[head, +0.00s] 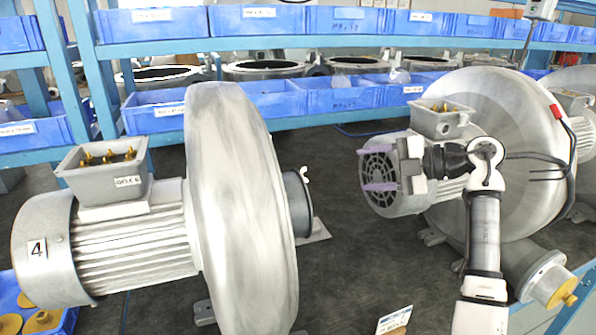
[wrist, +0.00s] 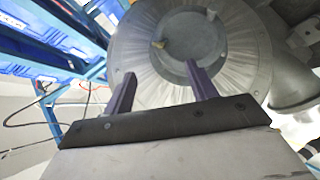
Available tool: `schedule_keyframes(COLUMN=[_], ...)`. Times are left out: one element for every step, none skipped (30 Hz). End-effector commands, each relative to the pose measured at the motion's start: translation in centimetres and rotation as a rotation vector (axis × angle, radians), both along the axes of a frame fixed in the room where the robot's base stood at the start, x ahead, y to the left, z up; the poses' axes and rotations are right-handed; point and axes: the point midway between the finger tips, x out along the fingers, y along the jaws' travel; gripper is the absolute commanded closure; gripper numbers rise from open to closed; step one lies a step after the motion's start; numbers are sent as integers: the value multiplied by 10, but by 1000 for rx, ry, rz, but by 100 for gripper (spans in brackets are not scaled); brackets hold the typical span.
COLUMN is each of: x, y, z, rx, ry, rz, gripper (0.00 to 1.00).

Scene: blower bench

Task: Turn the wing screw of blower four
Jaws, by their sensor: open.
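Blower four (head: 240,215), a big grey drum with a ribbed motor marked 4, stands at the left in the head view. Its wing screw (head: 305,173) is a small pale piece at the dark round hub (head: 297,205) on the drum's right side. The fingertips also show in the wrist view (wrist: 160,69), below the screw.
A second blower (head: 500,150) stands behind my arm at the right, with a yellow-capped pipe (head: 563,290). Blue racks with bins (head: 345,20) run along the back. A white card (head: 394,320) lies at the bottom. Dark floor shows between the blowers.

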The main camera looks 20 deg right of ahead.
Motion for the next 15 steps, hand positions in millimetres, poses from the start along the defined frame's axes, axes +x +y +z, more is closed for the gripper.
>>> schedule_keyframes(x=[1,2,4,6,8,12,15,18,24,28,32,37,42,45,50], y=[1,2,4,7,10,14,18,22,29,33,38,45,50,55,61], z=[0,0,-1,-1,-2,-3,-5,-6,-8,-10,-12,-14,-16,-18,-21], rx=[1,1,1,1,1,1,2,2,3,3,3,3,3,3,3], ry=[1,1,1,0,0,0,1,1,1,2,2,1,2,2,2], rz=[0,0,1,2,3,3,2,3,4,3,4,4,4,4,4], gripper=[43,43,43,43,43,43,43,43,43,43,43,43,43,43,43])
